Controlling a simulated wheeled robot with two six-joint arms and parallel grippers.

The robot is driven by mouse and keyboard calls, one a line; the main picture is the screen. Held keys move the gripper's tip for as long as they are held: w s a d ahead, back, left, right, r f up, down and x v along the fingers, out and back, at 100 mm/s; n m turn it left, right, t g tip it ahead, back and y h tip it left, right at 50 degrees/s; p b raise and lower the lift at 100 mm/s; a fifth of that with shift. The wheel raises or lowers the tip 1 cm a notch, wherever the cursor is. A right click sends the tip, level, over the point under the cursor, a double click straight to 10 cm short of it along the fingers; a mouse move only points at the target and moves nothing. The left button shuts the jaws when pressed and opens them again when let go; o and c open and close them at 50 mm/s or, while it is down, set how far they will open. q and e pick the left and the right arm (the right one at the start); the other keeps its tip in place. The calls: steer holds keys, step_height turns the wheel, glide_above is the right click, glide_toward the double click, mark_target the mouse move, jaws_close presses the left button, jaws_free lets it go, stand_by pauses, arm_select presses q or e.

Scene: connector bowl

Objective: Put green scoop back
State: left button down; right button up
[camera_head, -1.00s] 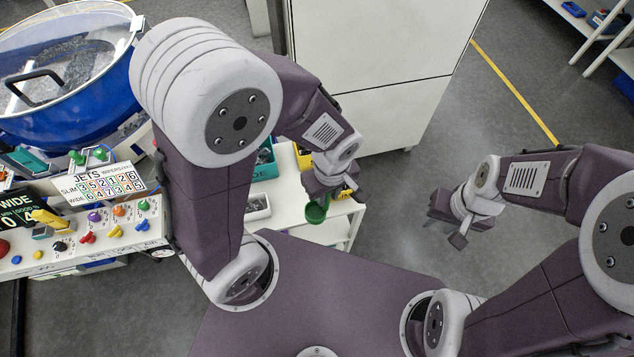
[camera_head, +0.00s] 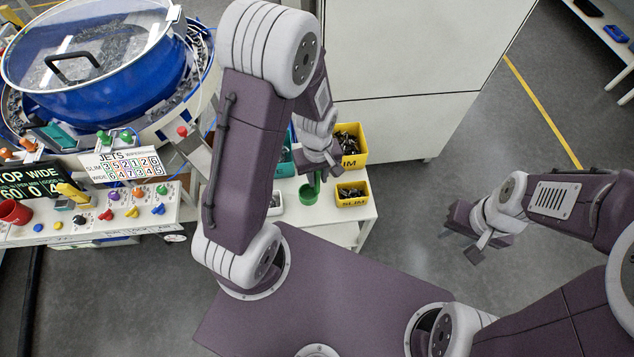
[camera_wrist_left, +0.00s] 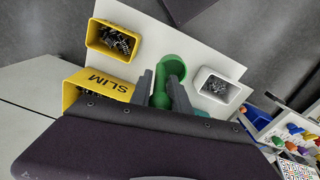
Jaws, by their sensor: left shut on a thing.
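The green scoop (camera_head: 308,194) is a small green cup with a handle, over the white side table, just below my left gripper (camera_head: 318,170) in the head view. In the left wrist view the scoop (camera_wrist_left: 173,66) lies between the two dark fingers of my left gripper (camera_wrist_left: 162,84), which is shut on its handle. I cannot tell whether the scoop touches the table. My right gripper (camera_head: 477,240) is out over the grey floor at the right, away from the scoop; nothing shows in it, and its finger gap is too unclear to judge.
A teal bin (camera_head: 284,165) is partly hidden by my arm. The blue bowl feeder (camera_head: 100,90) and control panel (camera_head: 90,215) are left.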

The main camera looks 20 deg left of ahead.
mark_target(319, 184)
arm_select(q)
steer(key=f, duration=0.3)
steer(key=shift+d+f, duration=0.2)
steer(key=shift+f, duration=0.15)
steer(key=shift+w+f, duration=0.15)
steer(key=shift+f, duration=0.05)
steer(key=shift+a, duration=0.15)
steer(key=c, duration=1.6)
jaws_free()
steer(key=shift+f, duration=0.1)
steer(key=o, duration=0.4)
steer(key=shift+c, duration=0.2)
